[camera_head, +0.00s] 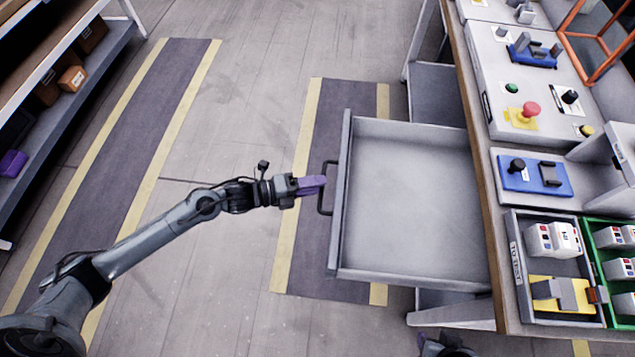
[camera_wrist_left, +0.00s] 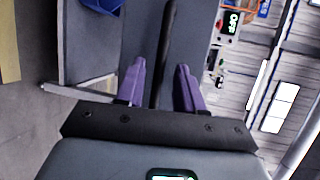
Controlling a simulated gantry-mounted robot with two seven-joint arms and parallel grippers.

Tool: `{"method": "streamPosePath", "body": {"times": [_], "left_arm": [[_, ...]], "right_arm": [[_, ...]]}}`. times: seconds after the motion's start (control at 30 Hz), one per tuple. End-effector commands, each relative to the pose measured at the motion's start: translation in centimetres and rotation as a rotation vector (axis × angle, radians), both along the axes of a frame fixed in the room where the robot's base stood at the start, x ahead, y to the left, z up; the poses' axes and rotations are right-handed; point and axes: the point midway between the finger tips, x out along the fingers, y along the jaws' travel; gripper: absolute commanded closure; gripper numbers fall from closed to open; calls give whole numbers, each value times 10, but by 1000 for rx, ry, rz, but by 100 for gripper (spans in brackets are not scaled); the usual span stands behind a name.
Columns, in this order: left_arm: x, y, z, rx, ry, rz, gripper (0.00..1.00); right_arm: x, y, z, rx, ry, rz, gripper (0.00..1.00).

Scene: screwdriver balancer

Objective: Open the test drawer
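The test drawer (camera_head: 415,200) is a grey, empty tray. It stands far out from the workbench on its left side, over the floor. Its dark bar handle (camera_head: 323,190) is on the drawer's left front face. My left gripper (camera_head: 318,185), with purple fingers, is at the handle. In the left wrist view the two fingers (camera_wrist_left: 160,85) are spread, with the dark handle bar (camera_wrist_left: 166,45) between them and gaps on both sides. The fingers are not closed on it.
The workbench (camera_head: 473,120) on the right carries a red button (camera_head: 531,109), blue fixtures (camera_head: 534,175) and a green-edged bin (camera_head: 590,221). A shelf (camera_head: 75,85) with boxes stands at the far left. The floor between is clear.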

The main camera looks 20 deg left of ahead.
Motion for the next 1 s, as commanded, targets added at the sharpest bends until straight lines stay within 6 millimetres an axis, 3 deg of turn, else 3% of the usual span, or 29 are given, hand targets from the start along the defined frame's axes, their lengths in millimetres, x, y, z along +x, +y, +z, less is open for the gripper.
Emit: {"method": "streamPosePath", "body": {"times": [0.5, 1.0], "left_arm": [[-52, 62, 16, 2, 4, -1, 63], [-60, 72, 18, 0, 0, -2, 63]], "right_arm": [[1, 2, 27, 8, -1, -6, 57], [0, 1, 30, 4, -1, -3, 57]]}}
